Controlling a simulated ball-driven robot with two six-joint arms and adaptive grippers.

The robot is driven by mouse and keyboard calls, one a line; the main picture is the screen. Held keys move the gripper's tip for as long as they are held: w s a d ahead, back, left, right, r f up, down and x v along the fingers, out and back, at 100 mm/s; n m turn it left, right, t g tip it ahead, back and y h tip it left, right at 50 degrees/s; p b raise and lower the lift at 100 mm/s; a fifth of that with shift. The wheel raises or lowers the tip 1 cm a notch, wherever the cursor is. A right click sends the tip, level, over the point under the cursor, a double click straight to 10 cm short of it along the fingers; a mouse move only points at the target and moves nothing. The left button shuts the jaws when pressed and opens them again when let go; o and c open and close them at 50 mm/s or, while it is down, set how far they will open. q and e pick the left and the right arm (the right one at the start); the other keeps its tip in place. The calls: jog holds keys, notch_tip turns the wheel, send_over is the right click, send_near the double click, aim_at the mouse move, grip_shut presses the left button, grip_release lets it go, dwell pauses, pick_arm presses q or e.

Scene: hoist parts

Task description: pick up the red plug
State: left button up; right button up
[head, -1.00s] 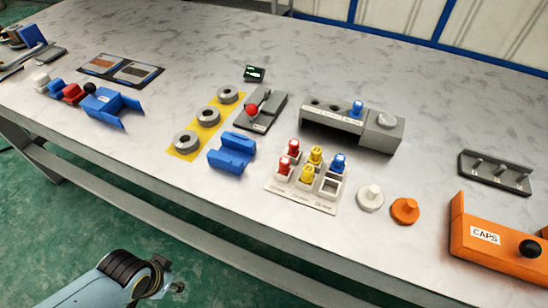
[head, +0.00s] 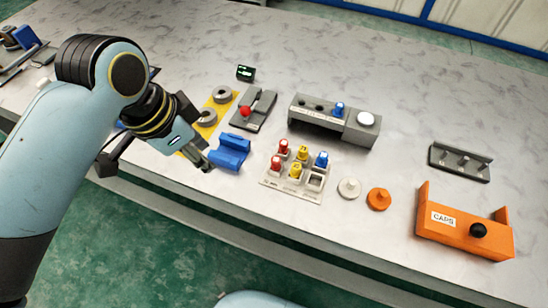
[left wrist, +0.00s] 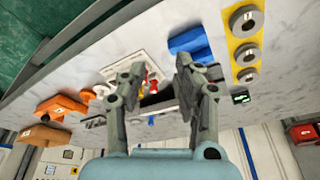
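Two red plugs (head: 283,146) (head: 276,162) stand upright in the left column of a white socket tray (head: 292,190), beside yellow and blue plugs, in the head view. My left gripper (head: 203,140) is over the table to the left of the tray, above the blue cradle's left side, apart from the plugs. In the left wrist view its two fingers (left wrist: 157,70) are spread with nothing held between them. A bit of red (left wrist: 152,84) shows farther off between the fingers, and the fingers hide part of the tray. My right gripper is not in view.
A blue cradle (head: 230,152) and a yellow mat with grey rings (head: 222,94) lie near my left gripper. A grey block with a blue plug (head: 358,133) stands behind the tray. White (head: 349,187) and orange (head: 378,198) knobs and an orange CAPS bin (head: 437,232) are right.

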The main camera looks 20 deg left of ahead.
pick_arm(q)
jog(key=w+d+m+h, duration=0.3)
jog(key=w+d+m, duration=0.35)
jog(key=w, duration=0.25)
send_over(276, 159)
jog(key=a, duration=0.2)
notch_tip(276, 159, down, 4)
jog(key=shift+g, duration=0.4)
jog(key=x, duration=0.4)
jog(key=s+x, duration=0.1)
jog(key=x, duration=0.1)
jog(key=shift+a+f, duration=0.2)
jog(key=shift+f, duration=0.05)
jog(key=shift+c, duration=0.2)
jog(key=c, duration=0.5)
